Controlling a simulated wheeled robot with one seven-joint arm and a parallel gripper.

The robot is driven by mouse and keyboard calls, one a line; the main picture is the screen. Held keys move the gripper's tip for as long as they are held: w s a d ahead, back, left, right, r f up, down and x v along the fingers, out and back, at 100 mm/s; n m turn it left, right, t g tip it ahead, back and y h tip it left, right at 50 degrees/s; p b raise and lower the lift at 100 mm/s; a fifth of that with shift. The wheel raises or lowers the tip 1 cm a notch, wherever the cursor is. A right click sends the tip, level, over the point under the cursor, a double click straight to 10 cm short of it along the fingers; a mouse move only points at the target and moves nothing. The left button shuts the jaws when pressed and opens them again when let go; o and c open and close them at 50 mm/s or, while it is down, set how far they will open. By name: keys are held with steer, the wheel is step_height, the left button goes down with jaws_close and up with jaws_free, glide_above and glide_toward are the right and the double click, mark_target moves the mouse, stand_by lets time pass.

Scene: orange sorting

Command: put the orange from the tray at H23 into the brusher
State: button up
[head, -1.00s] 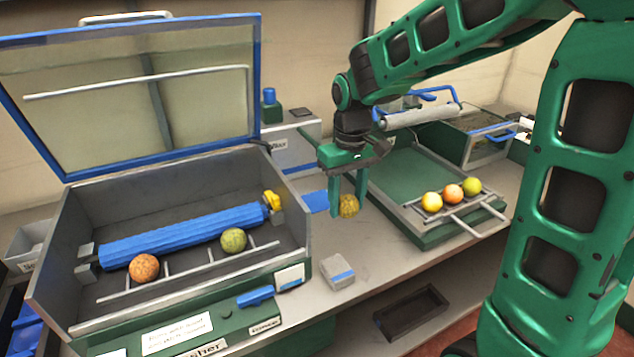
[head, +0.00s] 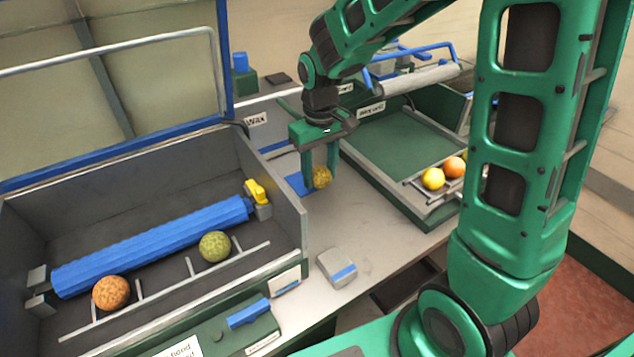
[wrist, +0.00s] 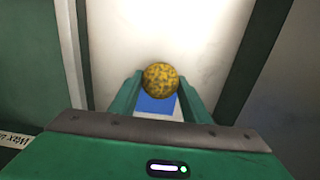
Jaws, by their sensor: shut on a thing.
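My gripper (head: 316,178) is shut on a speckled yellow orange (head: 322,176) and holds it above the bench between the brusher and the green tray unit. The orange also shows between the fingertips in the wrist view (wrist: 160,81). The brusher (head: 306,215) stands open at the left with its lid up. Inside it lie a blue ribbed roller (head: 150,245) and a rail rack (head: 165,290). An orange-brown speckled fruit (head: 110,293) and a green speckled fruit (head: 214,246) sit at the rack, with gaps between its dividers.
A green tray unit (head: 405,145) at the right has a rack with a yellow fruit (head: 433,178) and an orange fruit (head: 455,167); another is mostly hidden by my arm. A small grey box with a blue stripe (head: 337,268) lies on the bench (head: 375,235). A blue pad (head: 298,185) lies below the gripper.

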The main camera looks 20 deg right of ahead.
mark_target(319, 185)
steer(key=shift+f, duration=2.05)
steer(key=shift+f, duration=0.1)
steer(key=o, duration=1.1)
step_height(319, 185, up, 12)
steer(key=shift+s+r, duration=0.1)
